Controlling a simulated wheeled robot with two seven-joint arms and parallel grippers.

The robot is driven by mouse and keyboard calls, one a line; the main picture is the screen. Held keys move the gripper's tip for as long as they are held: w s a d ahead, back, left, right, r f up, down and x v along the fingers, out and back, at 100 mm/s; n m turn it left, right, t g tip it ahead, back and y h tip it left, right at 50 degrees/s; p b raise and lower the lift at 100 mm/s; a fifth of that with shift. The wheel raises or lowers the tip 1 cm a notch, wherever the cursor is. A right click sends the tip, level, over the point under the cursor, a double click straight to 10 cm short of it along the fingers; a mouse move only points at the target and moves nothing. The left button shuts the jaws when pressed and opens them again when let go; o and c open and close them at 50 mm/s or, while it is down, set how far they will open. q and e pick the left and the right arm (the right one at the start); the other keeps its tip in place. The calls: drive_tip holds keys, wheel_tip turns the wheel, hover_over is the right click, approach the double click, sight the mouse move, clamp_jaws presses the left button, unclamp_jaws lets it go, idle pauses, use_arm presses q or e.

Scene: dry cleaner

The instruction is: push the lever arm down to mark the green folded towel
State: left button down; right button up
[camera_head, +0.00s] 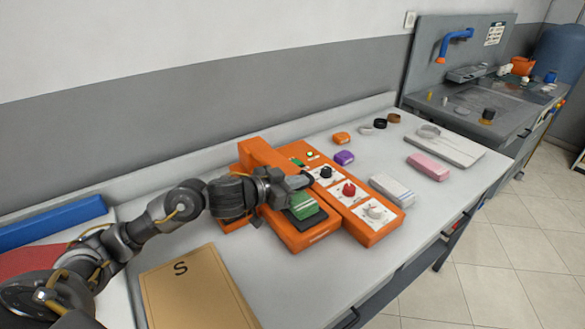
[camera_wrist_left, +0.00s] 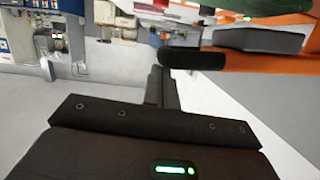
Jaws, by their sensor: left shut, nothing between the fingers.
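The orange marking press (camera_head: 375,233) stands on the counter with a knob panel on its right side. The green folded towel (camera_head: 305,207) lies on the press's dark pad, partly covered by my gripper in the head view. My left gripper (camera_head: 300,182) is shut and empty, above the towel. The lever arm is mostly hidden behind my gripper there. In the left wrist view, an orange bar with a black rounded grip (camera_wrist_left: 193,58) shows close to my shut fingers (camera_wrist_left: 160,88); I cannot tell if they touch. My right gripper is not in view.
A tan board marked S (camera_head: 195,285) lies in front left, near a blue folded item (camera_head: 50,223). A purple block (camera_head: 344,157), orange block (camera_head: 341,138), white towel (camera_head: 391,190) and pink towel (camera_head: 428,167) lie right of the press. A sink station (camera_head: 480,100) stands farther back.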

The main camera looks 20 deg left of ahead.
use_arm(q)
drive_tip(key=b, duration=0.2)
hover_over(298, 210)
wheel_tip(298, 210, down, 4)
drive_tip(key=shift+w+f, duration=0.1)
drive_tip(key=shift+w, duration=0.05)
drive_tip(key=shift+d+f, duration=0.1)
drive_tip(key=shift+f, duration=0.2)
drive_tip(key=shift+s+f, duration=0.1)
drive_tip(key=shift+s, duration=0.1)
drive_tip(key=shift+f, duration=0.1)
drive_tip(key=r+p, duration=0.5)
drive_tip(key=shift+d+r+p, duration=0.15)
drive_tip(key=shift+d+p, duration=0.05)
drive_tip(key=shift+p, duration=0.15)
drive_tip(key=b+v, duration=0.1)
drive_tip(key=v, duration=0.9)
drive_tip(key=shift+d+b, duration=0.15)
drive_tip(key=shift+b, duration=0.2)
